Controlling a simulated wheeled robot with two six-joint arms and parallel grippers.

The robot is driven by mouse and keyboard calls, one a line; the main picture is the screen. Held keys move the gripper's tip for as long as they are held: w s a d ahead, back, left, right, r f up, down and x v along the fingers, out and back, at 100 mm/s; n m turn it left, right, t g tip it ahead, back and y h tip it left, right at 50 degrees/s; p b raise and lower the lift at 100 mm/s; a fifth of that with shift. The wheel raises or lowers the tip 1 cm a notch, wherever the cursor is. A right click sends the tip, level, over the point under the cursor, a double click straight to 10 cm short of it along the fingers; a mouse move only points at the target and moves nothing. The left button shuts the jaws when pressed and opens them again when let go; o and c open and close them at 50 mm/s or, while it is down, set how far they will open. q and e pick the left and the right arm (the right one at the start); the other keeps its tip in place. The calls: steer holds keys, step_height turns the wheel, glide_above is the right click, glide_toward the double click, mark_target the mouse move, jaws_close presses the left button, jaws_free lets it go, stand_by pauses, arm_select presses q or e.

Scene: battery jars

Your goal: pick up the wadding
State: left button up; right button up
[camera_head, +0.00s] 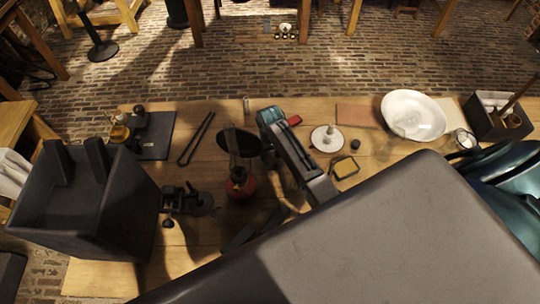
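I cannot tell for certain which thing is the wadding. A small yellow pad (346,167) with a dark surround lies right of centre on the table. Behind it stands a round white dish (322,143) with a small pale piece on it.
A grey and teal device (300,160) stands between my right fingers and the pad. A red-based item (240,187), black tongs (197,138) and a black clamp-like tool (185,200) lie left of it. A white bowl (413,115) and dark box (488,125) stand at right.

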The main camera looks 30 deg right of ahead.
mark_target(270, 152)
steer(key=c, duration=0.4)
steer(key=shift+o, duration=0.2)
steer(key=shift+r, duration=0.15)
step_height(270, 152, up, 8)
steer(key=b, duration=0.3)
steer(key=shift+r, duration=0.9)
steer(key=shift+o, duration=0.4)
